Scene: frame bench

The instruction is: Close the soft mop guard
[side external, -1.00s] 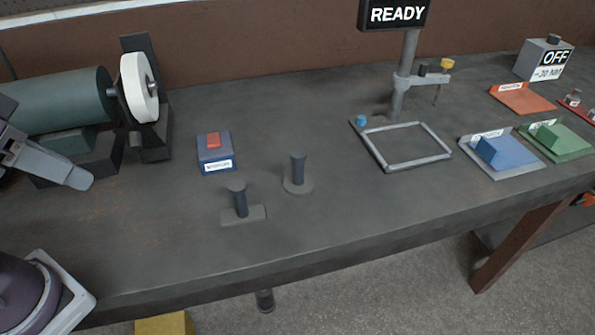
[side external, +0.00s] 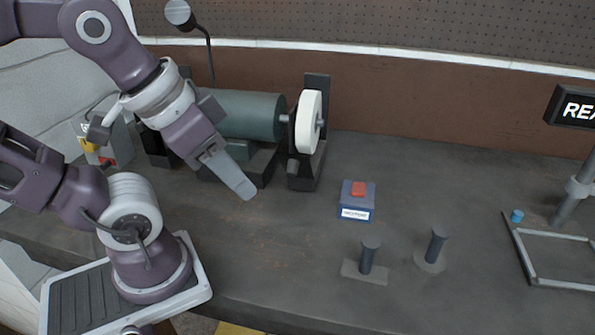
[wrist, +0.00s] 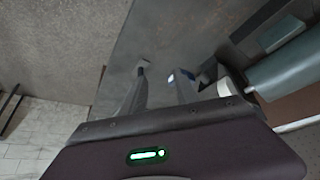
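The soft mop is the white wheel (side external: 309,122) on the right end of a green motor (side external: 245,114). A dark upright bracket (side external: 318,84), which looks like the guard, stands behind and below the wheel. The wheel's face and front are exposed. My gripper (side external: 240,183) hangs over the bench in front of the motor, left of the wheel, apart from both. In the wrist view my gripper (wrist: 160,78) shows two spread fingers with nothing between them. The wheel (wrist: 232,88) and motor (wrist: 292,68) lie to their right there.
A blue box with a red button (side external: 357,200) sits right of the wheel. Two dark posts (side external: 368,256) (side external: 437,247) stand in front of it. A grey frame (side external: 560,283) lies at the far right. The bench between my gripper and the posts is clear.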

